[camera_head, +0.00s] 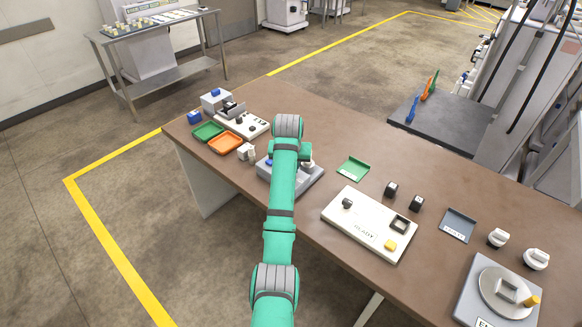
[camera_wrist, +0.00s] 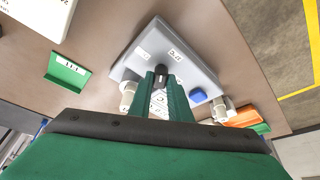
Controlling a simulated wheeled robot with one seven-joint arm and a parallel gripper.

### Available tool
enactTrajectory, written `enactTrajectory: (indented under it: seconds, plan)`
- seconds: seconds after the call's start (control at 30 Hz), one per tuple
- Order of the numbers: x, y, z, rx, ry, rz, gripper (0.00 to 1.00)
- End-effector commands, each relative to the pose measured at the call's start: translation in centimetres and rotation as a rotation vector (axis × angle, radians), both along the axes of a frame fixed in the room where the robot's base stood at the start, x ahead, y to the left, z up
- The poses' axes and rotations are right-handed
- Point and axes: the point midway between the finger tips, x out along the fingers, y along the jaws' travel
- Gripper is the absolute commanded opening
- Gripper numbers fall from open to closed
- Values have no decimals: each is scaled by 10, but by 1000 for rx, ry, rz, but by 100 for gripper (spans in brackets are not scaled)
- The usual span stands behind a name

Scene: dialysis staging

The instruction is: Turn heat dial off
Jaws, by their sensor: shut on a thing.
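A grey sloped control box (camera_head: 312,181) stands on the brown table, partly hidden behind my green arm. It also shows in the wrist view (camera_wrist: 190,68), with two small white labels whose text I cannot read for sure. A dark dial (camera_wrist: 161,69) sits on its face between the labels. My gripper (camera_wrist: 161,78) is over the box with its two green fingers shut on the dial, one on each side. In the head view my gripper (camera_head: 289,158) covers the dial. The dial's pointer setting cannot be made out.
A blue button (camera_wrist: 198,95) is close beside the fingers. White knob-like parts (camera_wrist: 127,96) stand near the box. A green tray (camera_head: 353,169) and a white panel (camera_head: 369,225) lie to the right. Orange (camera_head: 225,143) and green (camera_head: 207,131) trays lie left.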

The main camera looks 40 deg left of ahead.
Motion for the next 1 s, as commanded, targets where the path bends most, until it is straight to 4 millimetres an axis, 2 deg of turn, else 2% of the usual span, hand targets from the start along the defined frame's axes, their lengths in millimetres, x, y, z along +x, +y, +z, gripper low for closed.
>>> enactTrajectory:
  seconds: [0.6, 1.0]
  plan:
    - [5, -4, 2, 2, -2, 580, 0]
    - [6, -4, 2, 2, -2, 868, 0]
